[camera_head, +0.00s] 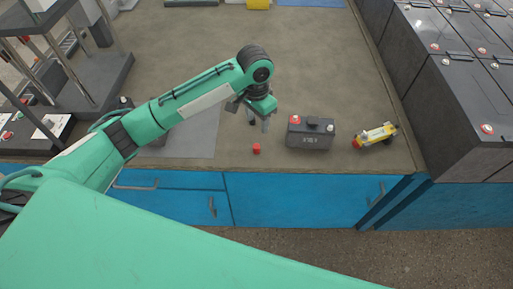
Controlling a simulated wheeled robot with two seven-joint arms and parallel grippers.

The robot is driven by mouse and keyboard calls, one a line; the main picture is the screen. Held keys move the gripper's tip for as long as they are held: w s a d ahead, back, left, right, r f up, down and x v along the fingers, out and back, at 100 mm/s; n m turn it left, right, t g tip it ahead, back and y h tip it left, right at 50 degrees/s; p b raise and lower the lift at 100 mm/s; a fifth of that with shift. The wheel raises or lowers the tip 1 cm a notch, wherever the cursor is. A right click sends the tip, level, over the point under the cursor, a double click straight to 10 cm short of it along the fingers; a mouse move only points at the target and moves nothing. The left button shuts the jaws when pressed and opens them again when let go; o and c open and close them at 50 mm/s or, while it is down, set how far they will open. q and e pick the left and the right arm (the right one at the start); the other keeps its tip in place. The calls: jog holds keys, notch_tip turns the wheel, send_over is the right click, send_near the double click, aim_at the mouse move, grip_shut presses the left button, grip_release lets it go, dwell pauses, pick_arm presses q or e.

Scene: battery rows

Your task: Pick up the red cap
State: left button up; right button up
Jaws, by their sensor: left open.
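A small red cap (256,148) stands on the brown worktop near its front edge, left of a dark battery. My left gripper (258,122) is open and empty, pointing down above and just behind the cap, apart from it. My right gripper is not in view.
A dark grey battery (310,134) with a red and a pale terminal stands right of the cap. A yellow tool (376,134) with a red end lies farther right. Rows of batteries (470,90) line the right side. Blue drawers (290,198) front the bench. The worktop's middle is clear.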

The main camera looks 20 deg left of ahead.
pick_arm(q)
send_over(256, 146)
jog(key=f, duration=0.6)
jog(key=shift+w+a+f, duration=0.1)
jog(key=shift+w+a, duration=0.05)
jog(key=shift+a, duration=0.05)
jog(key=shift+d+f, duration=0.1)
jog(key=shift+f, duration=0.8)
notch_tip(256, 146, down, 4)
jog(key=shift+d+r+p, duration=0.1)
jog(key=shift+r+p, duration=0.05)
jog(key=shift+p, duration=0.35)
jog(key=shift+f, duration=0.5)
jog(key=c, duration=1)
jog(key=shift+c, duration=0.2)
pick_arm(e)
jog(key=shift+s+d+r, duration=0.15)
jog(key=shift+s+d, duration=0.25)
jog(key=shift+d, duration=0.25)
